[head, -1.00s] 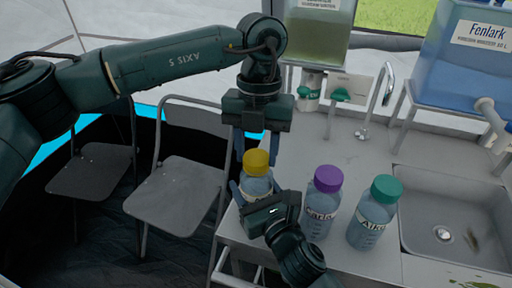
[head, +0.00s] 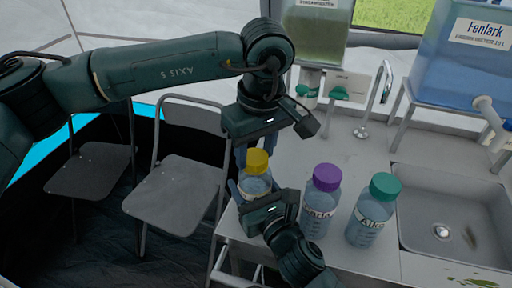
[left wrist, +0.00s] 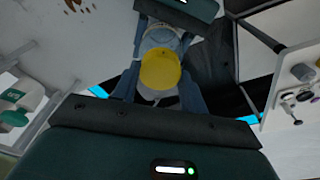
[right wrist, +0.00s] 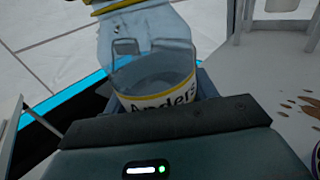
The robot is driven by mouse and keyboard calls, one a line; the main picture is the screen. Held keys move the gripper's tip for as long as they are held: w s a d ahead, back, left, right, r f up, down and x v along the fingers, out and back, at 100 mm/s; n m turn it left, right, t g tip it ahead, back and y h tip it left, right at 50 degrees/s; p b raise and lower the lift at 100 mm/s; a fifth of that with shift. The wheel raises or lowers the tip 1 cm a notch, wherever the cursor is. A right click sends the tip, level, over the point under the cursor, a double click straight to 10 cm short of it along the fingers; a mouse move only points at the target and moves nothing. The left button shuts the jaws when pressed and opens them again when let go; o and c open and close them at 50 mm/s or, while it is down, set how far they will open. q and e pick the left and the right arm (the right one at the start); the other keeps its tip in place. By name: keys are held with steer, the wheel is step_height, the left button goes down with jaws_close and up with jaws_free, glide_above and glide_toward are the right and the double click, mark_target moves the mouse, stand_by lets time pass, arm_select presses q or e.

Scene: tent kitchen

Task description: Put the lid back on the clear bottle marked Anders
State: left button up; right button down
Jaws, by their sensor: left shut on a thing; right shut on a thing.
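The clear bottle marked Anders (right wrist: 160,72) stands upright at the counter's left end. My right gripper (head: 250,197) is shut around its body; the label shows in the right wrist view. The yellow lid (head: 256,160) is at the bottle's mouth. My left gripper (head: 247,155) points down from above and is shut on the lid. In the left wrist view the lid (left wrist: 160,70) sits between the fingers, with the bottle (left wrist: 163,38) behind it. I cannot tell whether the lid is fully seated.
A purple-lidded bottle (head: 321,205) and a green-lidded bottle (head: 372,212) stand close on the right. The sink (head: 450,215) lies beyond them. A tap (head: 375,100) and water tanks are behind. Grey chairs (head: 175,205) stand left of the counter.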

arm_select(q)
steer(key=m, duration=0.6)
steer(key=shift+m+h, duration=0.4)
steer(key=m, duration=0.5)
steer(key=shift+a+m+h, duration=0.1)
steer(key=shift+m+h, duration=0.2)
steer(key=o, duration=1)
steer(key=r, duration=0.4)
steer(key=s+r, duration=0.1)
steer(key=r, duration=0.7)
steer(key=shift+s+a, duration=0.2)
steer(key=shift+a, duration=0.15)
arm_select(e)
steer(key=shift+c, duration=1.9)
jaws_free()
arm_select(q)
steer(key=shift+f, duration=0.1)
